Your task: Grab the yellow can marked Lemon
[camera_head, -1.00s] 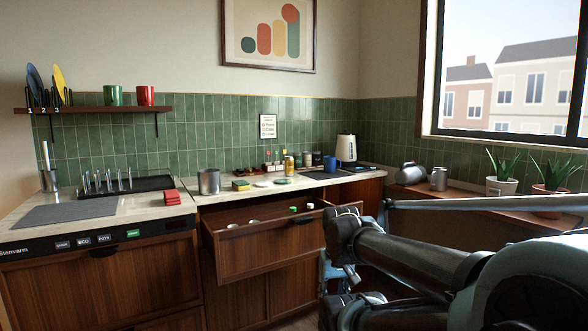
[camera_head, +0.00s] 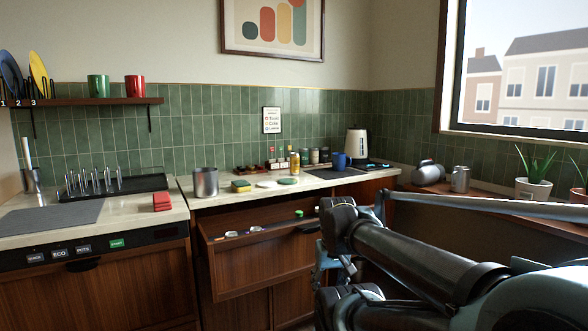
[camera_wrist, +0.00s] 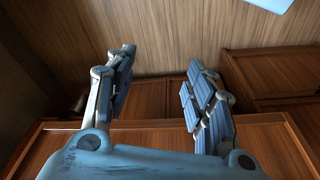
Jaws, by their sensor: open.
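A small yellow can-like cylinder (camera_head: 294,162) stands upright at the back of the counter, beside several small bottles, in the head view. Its label is too small to read. My gripper (camera_wrist: 160,75) shows in the wrist view with its two padded fingers spread apart and nothing between them. In the head view the gripper is low at the right, in front of the wooden cabinets and well short of the yellow can, partly hidden by my arm. The yellow can is not in the wrist view.
An open drawer (camera_head: 262,262) with small items inside juts out below the counter. A metal canister (camera_head: 205,182), a sponge (camera_head: 240,186), a blue mug (camera_head: 338,160) and a kettle (camera_head: 357,143) stand on the counter. Potted plants line the right ledge (camera_head: 480,194).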

